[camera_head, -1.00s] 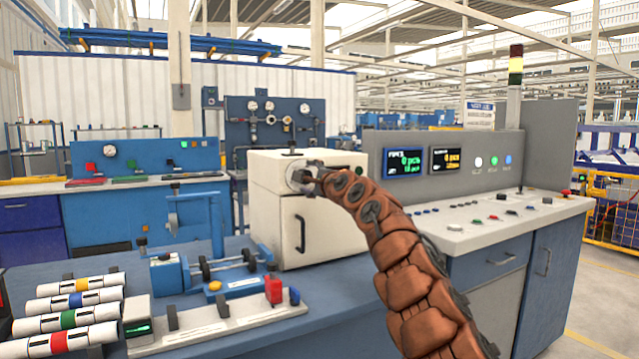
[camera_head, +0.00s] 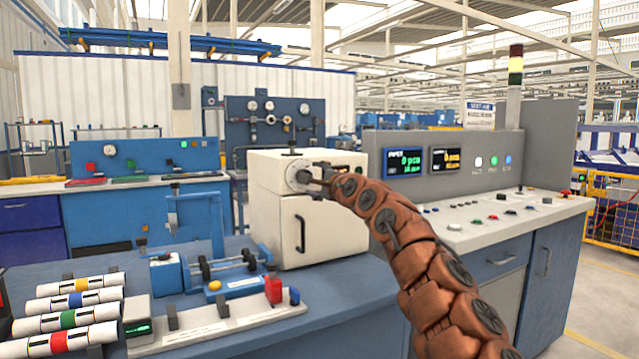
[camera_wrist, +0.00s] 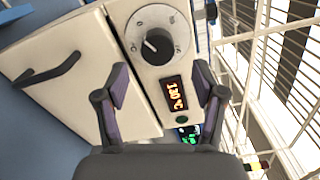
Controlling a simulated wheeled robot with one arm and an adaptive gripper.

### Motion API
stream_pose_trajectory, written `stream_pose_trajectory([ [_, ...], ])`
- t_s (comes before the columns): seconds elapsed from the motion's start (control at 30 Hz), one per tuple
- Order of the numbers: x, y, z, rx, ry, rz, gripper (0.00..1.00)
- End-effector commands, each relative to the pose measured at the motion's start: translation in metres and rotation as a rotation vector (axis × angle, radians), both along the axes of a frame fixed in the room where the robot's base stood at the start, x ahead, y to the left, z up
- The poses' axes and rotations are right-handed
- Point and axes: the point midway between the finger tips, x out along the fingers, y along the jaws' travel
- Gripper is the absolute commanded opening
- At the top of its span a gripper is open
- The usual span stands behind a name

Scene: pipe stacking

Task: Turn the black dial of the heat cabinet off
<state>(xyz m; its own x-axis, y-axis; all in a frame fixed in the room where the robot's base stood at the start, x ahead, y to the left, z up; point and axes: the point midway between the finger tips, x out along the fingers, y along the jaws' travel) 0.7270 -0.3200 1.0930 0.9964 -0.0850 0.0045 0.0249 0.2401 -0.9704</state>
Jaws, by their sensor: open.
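The heat cabinet (camera_head: 275,230) is a cream box on the blue bench, with a black door handle; it also fills much of the wrist view (camera_wrist: 75,75). Its black dial (camera_wrist: 157,43) sits on a round grey scale plate, above a display reading about 130 °C and a green button. My gripper (camera_wrist: 163,95) is open and empty in the wrist view, its fingers apart in front of the panel, with the dial beyond the fingertips. In the head view my gripper (camera_head: 312,183) is in front of the cabinet's dial plate (camera_head: 299,176) and partly hides it.
A grey control console (camera_head: 480,165) with screens and buttons stands right of the cabinet. Several white pipes with coloured bands (camera_head: 70,318) lie at the left.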

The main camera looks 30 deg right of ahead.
Motion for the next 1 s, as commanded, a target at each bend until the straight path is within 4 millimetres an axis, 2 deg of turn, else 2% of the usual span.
stream_pose_trajectory([
  [0.3,-0.012,0.000,-0.001,-0.001,0.003,-0.002,0.69],
  [1.0,-0.014,0.000,-0.003,0.003,0.004,-0.001,0.69],
])
